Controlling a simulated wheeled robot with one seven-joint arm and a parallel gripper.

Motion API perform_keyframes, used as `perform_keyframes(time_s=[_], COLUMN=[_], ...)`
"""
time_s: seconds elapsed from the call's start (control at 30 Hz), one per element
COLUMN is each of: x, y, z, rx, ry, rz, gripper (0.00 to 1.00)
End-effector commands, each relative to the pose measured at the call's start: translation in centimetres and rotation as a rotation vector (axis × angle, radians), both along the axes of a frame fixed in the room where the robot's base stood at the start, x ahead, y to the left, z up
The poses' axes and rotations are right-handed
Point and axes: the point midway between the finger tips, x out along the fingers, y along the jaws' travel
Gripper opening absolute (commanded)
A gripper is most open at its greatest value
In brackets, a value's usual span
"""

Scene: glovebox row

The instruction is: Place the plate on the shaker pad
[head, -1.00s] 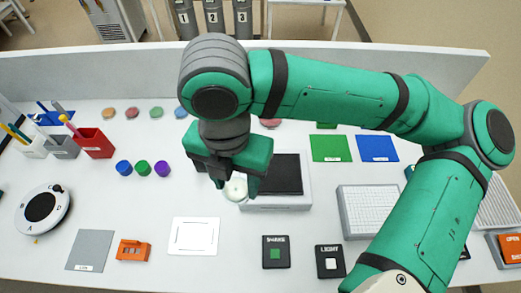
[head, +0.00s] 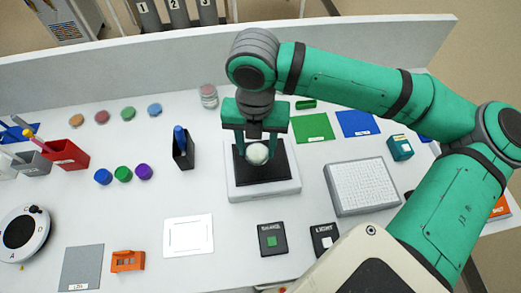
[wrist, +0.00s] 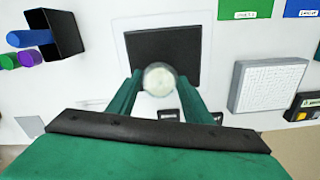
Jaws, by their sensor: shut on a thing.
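The plate (head: 257,153) is a small round dish with pale cream contents. My gripper (head: 256,160) is shut on the plate, one finger at each side. The shaker pad (head: 282,170) is a black square on a white shaker body (head: 262,193). The gripper and plate are over the pad in the head view. In the wrist view the plate (wrist: 159,79) overlaps the near part of the pad (wrist: 165,47). I cannot tell whether the plate touches the pad or hangs above it.
A black holder with a blue pen (head: 183,150) stands left of the shaker. A grey-framed white grid block (head: 362,187) stands to its right. The SHAKE button box (head: 272,239) and LIGHT button box (head: 325,240) lie in front. A glass jar (head: 208,96) stands behind.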

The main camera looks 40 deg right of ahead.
Motion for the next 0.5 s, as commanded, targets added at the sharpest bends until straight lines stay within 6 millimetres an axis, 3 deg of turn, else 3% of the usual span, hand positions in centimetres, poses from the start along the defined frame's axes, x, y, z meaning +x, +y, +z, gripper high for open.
perform_keyframes(time_s=[0.3, 0.5], x=[0.4, 0.4], y=[-1.8, -1.6], z=[-2.3, -4.8], rx=[0.000, -0.001], ry=[0.001, 0.001], rz=[-0.001, 0.001], gripper=[0.24, 0.24])
